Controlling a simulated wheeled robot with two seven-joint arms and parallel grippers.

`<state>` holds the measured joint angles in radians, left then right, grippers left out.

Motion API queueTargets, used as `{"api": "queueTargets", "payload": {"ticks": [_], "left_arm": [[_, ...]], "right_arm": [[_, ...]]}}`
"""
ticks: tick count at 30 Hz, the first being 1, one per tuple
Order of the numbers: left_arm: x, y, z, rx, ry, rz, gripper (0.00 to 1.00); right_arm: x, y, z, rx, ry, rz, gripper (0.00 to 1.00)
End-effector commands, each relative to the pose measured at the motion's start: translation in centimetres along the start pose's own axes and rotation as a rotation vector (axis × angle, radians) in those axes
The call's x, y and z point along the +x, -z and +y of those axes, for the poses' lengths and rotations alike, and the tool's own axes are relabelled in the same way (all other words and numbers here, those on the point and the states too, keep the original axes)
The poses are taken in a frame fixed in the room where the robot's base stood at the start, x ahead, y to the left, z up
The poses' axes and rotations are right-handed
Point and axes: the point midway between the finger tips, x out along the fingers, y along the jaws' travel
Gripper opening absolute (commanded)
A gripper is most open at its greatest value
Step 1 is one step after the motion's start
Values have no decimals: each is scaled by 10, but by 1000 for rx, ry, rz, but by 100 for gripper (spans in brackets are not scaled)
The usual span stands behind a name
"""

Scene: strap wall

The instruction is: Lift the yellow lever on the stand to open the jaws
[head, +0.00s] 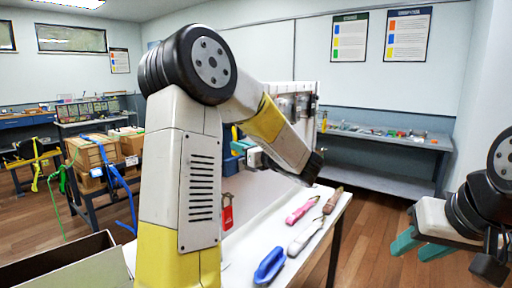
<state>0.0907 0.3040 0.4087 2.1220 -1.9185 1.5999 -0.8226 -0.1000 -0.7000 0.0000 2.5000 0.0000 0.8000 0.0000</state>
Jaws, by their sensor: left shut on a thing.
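My left arm fills the middle of the head view. Its gripper (247,156) is partly behind my own arm, with a teal finger showing by the white panel. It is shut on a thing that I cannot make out. A small yellow piece (234,132), possibly the lever, shows just above the fingers. A blue part (232,165) is beside them. The stand's jaws cannot be made out. My right gripper (420,246) is at the right, away from the panel, its teal fingers apart and empty.
A red padlock (227,212) hangs on the panel. On the white table (248,245) lie a blue-handled tool (270,265), a pink-handled one (300,210) and others. An open box (65,265) is at the lower left. Cartons and blue and green straps stand behind it. Floor is free at right.

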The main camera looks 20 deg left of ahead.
Motion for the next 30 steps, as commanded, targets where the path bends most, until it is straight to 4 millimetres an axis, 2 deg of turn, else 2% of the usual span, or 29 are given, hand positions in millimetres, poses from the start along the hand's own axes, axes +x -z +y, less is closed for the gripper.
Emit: {"api": "queueTargets", "payload": {"ticks": [21, 30], "left_arm": [[-1, -1, 0, -3, 0, 9, 0], [-7, -10, -2, -31, 0, 129, 0]], "right_arm": [[0, 0, 0, 0, 0, 0, 36], [0, 0, 0, 0, 0, 0, 36]]}}
